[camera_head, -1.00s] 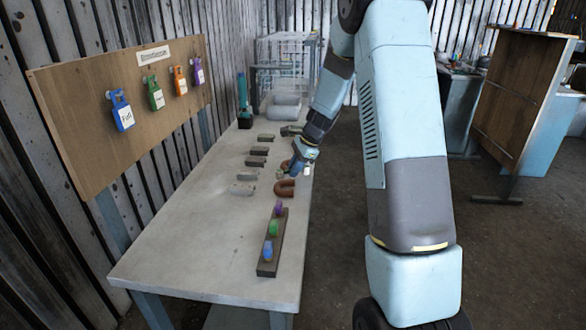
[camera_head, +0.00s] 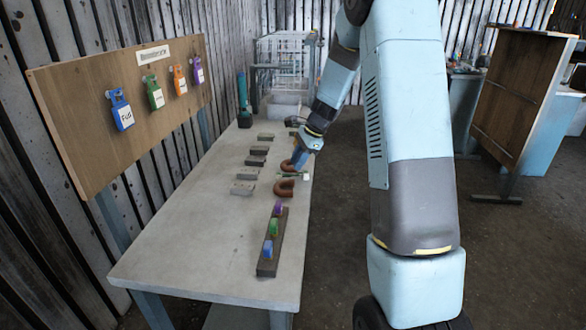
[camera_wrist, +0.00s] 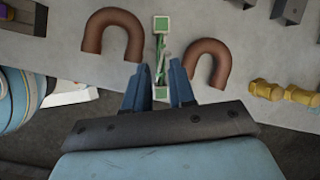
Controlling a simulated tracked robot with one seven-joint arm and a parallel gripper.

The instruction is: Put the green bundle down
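The green bundle (camera_wrist: 161,54) has green strands between two white-and-green end blocks. In the wrist view it lies lengthwise between two brown U-shaped pipes, its near end between my fingers. My gripper (camera_wrist: 159,84) has its two blue fingers apart, with a visible gap on both sides of the bundle. In the head view my gripper (camera_head: 299,165) is low over the right edge of the long table (camera_head: 190,235). The bundle (camera_head: 304,176) shows there only as a small pale end and a bit of green; contact with the table is hard to see.
A brown U-shaped pipe (camera_head: 284,188) lies just in front of my gripper. Grey and dark blocks (camera_head: 256,161) lie to the left. A dark rack (camera_head: 267,262) holds coloured pieces nearer. Yellow fittings (camera_wrist: 285,93) lie right in the wrist view. The table's left-front area is bare.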

